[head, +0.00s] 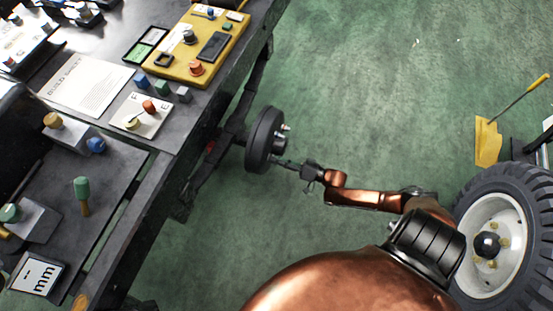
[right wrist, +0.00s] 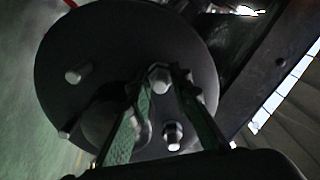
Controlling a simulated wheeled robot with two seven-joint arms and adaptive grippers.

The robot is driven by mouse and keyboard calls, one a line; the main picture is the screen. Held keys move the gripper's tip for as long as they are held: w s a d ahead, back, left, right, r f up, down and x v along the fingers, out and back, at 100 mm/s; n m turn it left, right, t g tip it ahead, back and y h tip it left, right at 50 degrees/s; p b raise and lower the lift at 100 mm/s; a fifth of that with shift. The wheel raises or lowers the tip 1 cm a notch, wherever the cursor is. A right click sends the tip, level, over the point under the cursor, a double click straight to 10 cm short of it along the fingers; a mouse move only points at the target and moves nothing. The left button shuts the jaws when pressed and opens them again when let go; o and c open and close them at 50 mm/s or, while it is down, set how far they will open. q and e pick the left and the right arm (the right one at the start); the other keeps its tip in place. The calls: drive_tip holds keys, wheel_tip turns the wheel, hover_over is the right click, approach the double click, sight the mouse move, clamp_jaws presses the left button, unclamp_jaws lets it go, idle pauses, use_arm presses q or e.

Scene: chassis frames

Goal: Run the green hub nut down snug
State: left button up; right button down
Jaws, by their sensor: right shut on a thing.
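The dark round hub (head: 262,140) is on the end of an axle beside the bench, with pale studs on its face. My right gripper (head: 282,162) reaches its lower face from the right. In the right wrist view the hub face (right wrist: 120,40) is close, and the fingers of my right gripper (right wrist: 161,80) are shut on a pale hexagonal nut (right wrist: 160,76) at the hub. It looks grey in this dim light; I cannot tell a green colour or whether it is seated. My left gripper is not in view.
Other pale studs (right wrist: 78,74) stand around the hub face. The dark bench (head: 120,170) fills the left, with a yellow panel (head: 188,70), paper sheet (head: 88,86) and green-handled tool (head: 82,192). A large tyre (head: 535,220) is at the right. The green floor between is clear.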

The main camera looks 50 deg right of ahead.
drive_tip(key=shift+s+d+f, duration=0.15)
drive_tip(key=c, duration=2)
unclamp_jaws()
drive_tip(key=shift+o, duration=1.3)
drive_tip(key=v, duration=0.7)
drive_tip(key=shift+s, duration=0.4)
